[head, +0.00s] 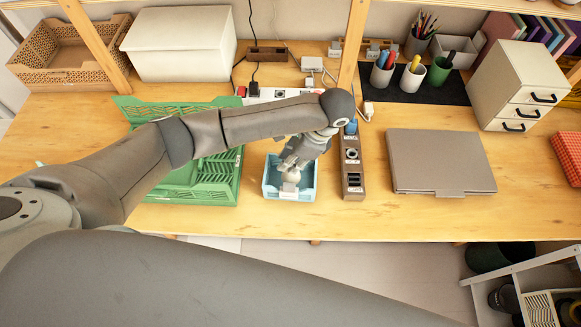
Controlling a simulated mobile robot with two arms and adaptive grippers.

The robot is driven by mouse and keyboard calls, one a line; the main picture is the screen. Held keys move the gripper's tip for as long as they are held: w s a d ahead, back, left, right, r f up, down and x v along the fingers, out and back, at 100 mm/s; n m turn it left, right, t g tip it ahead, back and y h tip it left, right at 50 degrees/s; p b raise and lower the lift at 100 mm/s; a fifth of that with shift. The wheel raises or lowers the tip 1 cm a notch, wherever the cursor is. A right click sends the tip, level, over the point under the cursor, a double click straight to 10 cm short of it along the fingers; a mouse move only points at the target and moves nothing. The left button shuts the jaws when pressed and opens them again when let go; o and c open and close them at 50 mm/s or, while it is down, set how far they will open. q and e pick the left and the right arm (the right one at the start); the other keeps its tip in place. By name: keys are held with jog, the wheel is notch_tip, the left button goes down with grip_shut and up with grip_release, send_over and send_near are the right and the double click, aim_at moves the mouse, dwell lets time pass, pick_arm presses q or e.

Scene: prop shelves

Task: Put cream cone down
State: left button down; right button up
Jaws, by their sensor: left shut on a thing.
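My left gripper (290,180) reaches down into a small light blue bin (268,188) near the front edge of the desk. It is shut on the cream cone (290,174), a small pale shape low inside the bin. The fingers and bin walls hide much of the cone, so I cannot tell whether it touches the bin floor. My right gripper is not in view.
A green slatted crate (222,190) stands left of the bin. A brown socket strip (352,178) lies close on its right. A grey closed laptop (440,162) lies farther right. Bare wood (190,218) shows along the front edge.

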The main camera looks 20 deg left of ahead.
pick_arm(q)
jog(key=shift+f, duration=1.75)
jog(key=shift+s, duration=0.1)
jog(key=c, duration=1.6)
grip_release()
jog(key=shift+o, duration=0.2)
jog(key=b+v, duration=0.1)
jog(key=v, duration=0.4)
jog(key=shift+d+f, duration=0.1)
jog(key=p+v, duration=0.2)
jog(key=v, duration=0.5)
